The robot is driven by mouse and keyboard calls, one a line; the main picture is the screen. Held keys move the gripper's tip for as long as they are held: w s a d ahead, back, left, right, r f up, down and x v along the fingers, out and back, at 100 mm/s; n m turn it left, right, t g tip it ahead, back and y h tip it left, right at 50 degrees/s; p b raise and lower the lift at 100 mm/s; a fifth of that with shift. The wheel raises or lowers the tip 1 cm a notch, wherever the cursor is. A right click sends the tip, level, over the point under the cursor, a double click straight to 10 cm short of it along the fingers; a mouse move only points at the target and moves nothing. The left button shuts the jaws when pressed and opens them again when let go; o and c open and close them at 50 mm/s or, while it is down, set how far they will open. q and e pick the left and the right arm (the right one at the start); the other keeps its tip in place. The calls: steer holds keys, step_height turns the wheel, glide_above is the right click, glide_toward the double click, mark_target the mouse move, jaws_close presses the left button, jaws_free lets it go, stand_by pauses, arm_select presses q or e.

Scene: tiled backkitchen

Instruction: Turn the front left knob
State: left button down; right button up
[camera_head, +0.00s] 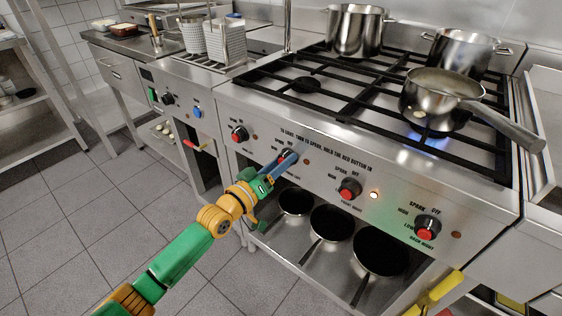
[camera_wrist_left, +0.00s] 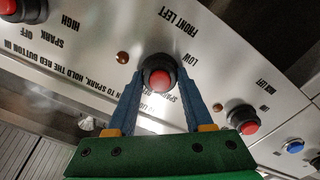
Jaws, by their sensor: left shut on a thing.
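The front left knob (camera_wrist_left: 160,78) is dark with a red button in its centre. In the left wrist view it sits between the two blue fingers of my left gripper (camera_wrist_left: 161,92), with the FRONT LEFT label beside it. In the head view my left gripper (camera_head: 287,158) reaches the stove's front panel from the left and is shut on this knob, mostly hiding it. The knob's exact turned angle is hard to read. My right gripper is not in view.
Other red-buttoned knobs sit to the left (camera_head: 239,133) and right (camera_head: 349,188) on the panel. Two pots stand behind. Black pans (camera_head: 381,251) lie on the shelf below.

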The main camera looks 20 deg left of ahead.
arm_select(q)
steer(key=shift+f+m, duration=0.1)
steer(key=shift+m, duration=0.2)
stand_by(0.4)
steer(key=shift+c, duration=1.4)
jaws_free()
steer(key=p+v, duration=0.1)
steer(key=v, duration=0.6)
